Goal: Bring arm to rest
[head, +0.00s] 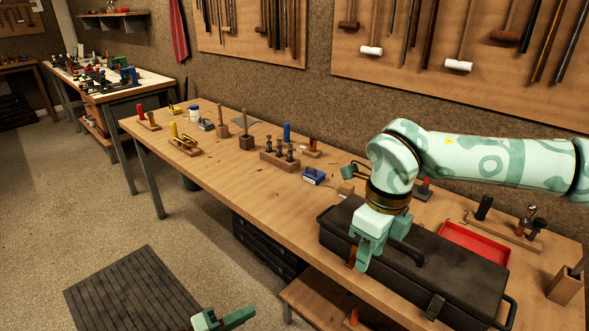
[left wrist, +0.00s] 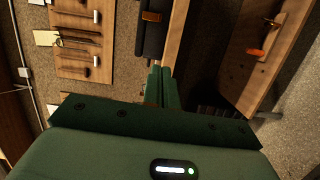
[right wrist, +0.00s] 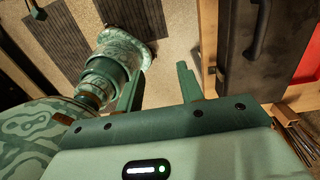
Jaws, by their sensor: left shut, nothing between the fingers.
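My left gripper (head: 236,317) is low at the bottom edge of the head view, over the floor in front of the bench. Its two fingers lie together, shut and empty, in the left wrist view (left wrist: 163,88). My right gripper (head: 376,247) hangs from the patterned mint arm that comes in from the right, by the front left part of the black case (head: 460,262). In the right wrist view its fingers (right wrist: 158,85) stand apart with only floor visible between them. The case is to their right there.
The wooden bench (head: 200,150) carries hand tools, wooden blocks and a red tray (head: 475,243) behind the case. A lower shelf (head: 315,300) juts out under the bench. A dark ribbed mat (head: 135,290) lies on the floor.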

